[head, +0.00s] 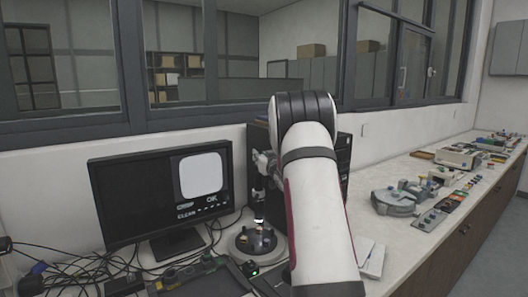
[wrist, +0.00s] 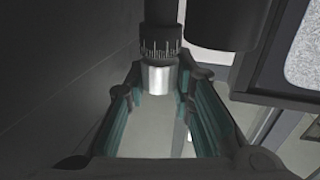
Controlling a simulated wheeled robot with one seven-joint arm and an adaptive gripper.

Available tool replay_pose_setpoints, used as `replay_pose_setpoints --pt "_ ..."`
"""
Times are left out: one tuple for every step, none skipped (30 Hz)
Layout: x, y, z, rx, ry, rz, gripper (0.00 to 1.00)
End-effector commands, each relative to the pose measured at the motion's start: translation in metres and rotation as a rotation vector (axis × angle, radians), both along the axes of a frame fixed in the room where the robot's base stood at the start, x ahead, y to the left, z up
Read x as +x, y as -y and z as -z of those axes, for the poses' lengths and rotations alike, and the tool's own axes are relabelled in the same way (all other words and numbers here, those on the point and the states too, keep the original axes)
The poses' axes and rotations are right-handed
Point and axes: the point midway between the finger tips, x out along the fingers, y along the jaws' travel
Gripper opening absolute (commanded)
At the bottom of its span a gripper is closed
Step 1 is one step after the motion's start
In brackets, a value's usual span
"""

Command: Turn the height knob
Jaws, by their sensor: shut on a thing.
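The height knob shows in the wrist view as a dark ring (wrist: 160,42) with white graduation marks above a smooth silver cylinder (wrist: 156,79). My gripper (wrist: 161,80) has its teal-lined fingers on either side of the silver part, shut on the knob. The exact contact at the fingertips is hard to see. In the head view my gripper (head: 263,163) is partly hidden behind my white arm, above a small device with a round base (head: 240,243). The knob cannot be made out there.
A monitor (head: 160,190) stands left of the device, with loose cables (head: 85,270) around it. A black computer tower (head: 343,160) is behind my arm. A grey instrument (head: 397,203) and several small items lie along the bench on the right.

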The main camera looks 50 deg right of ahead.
Motion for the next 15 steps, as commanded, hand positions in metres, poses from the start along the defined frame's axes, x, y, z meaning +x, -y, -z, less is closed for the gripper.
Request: replay_pose_setpoints --pt "-0.0034 0.0018 -0.0022 0.000 -0.002 -0.019 0.00" --pt "-0.0032 0.0018 -0.0024 -0.002 -0.002 -0.032 0.00" --pt "-0.0033 0.0020 -0.0024 -0.002 -0.002 -0.046 0.00" --pt "-0.0031 0.0019 -0.0020 -0.001 -0.002 -0.056 0.00" --pt "-0.0026 0.0015 -0.0018 -0.002 -0.002 -0.066 0.00" --pt "-0.0020 0.0012 -0.0021 -0.004 0.000 -0.078 0.00" --pt "-0.0017 0.0010 -0.0021 -0.004 -0.001 -0.085 0.00" --pt "-0.0015 0.0007 -0.0018 -0.004 -0.001 -0.092 0.00" --pt "-0.0014 0.0009 -0.0014 -0.003 0.000 -0.098 0.00" --pt "-0.0013 0.0010 -0.0011 -0.003 0.000 -0.102 0.00" --pt "-0.0011 0.0010 -0.0009 -0.004 -0.001 -0.105 0.00" --pt "-0.0009 0.0010 -0.0009 -0.005 -0.001 -0.109 0.00" --pt "-0.0007 0.0010 -0.0009 -0.005 -0.001 -0.112 0.00" --pt "-0.0006 0.0009 -0.0009 -0.005 -0.001 -0.113 0.00" --pt "-0.0005 0.0009 -0.0009 -0.005 -0.001 -0.114 0.00"
